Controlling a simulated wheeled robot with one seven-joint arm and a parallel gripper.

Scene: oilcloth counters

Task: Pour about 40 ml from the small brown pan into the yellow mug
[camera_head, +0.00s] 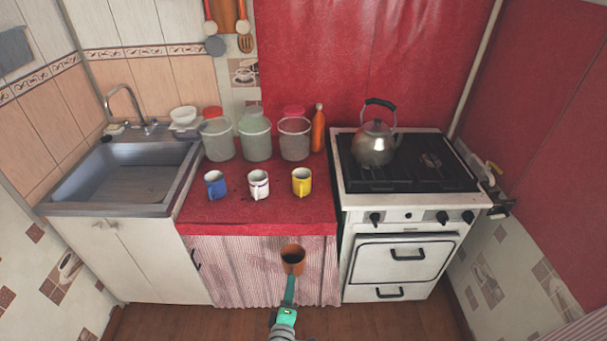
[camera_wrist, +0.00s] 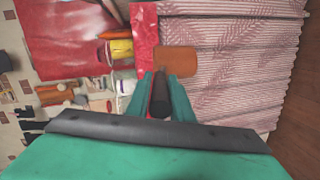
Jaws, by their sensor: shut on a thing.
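The small brown pan (camera_head: 293,262) is held up in front of the striped curtain below the red counter, looking upright in the head view. Its orange-brown side shows in the wrist view (camera_wrist: 176,61). My gripper (camera_head: 289,290) is shut on the pan's dark handle (camera_wrist: 160,96). The yellow mug (camera_head: 302,183) stands upright on the red counter, the rightmost of three mugs, above and beyond the pan in the head view. It also seems to show in the wrist view (camera_wrist: 121,49). The pan's contents cannot be made out.
A blue mug (camera_head: 215,185) and a white patterned mug (camera_head: 259,186) stand left of the yellow mug. Several jars (camera_head: 256,138) and an orange bottle (camera_head: 318,128) stand behind. The stove (camera_head: 410,215) with a kettle (camera_head: 374,146) is right; the sink (camera_head: 122,170) is left. The counter's front strip is clear.

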